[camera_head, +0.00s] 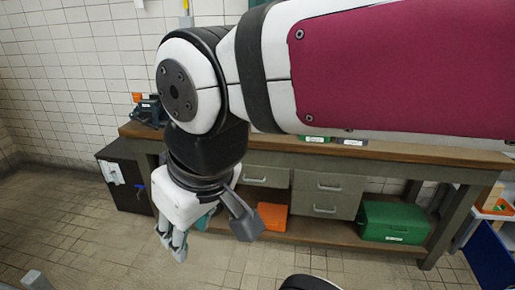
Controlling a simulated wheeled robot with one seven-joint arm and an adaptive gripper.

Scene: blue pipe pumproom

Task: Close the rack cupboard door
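A blue door-like panel (488,257) stands at the lower right edge, next to a light-framed rack (490,207) with items on its shelf. The panel seems to stand swung out from the rack, but both are cut off by the picture edge, so its exact angle and hinge cannot be told. My gripper (173,246) hangs pointing down left of the middle, in front of the workbench and far from the blue panel. It touches nothing that I can see. Its fingers are small and overlap, so their opening is unclear.
A long wooden workbench (400,152) with grey drawers (325,193) spans the back. A green box (395,222) and an orange box (273,216) sit on its lower shelf. A dark cabinet (124,178) stands at left. The tiled floor (90,240) in front is mostly clear.

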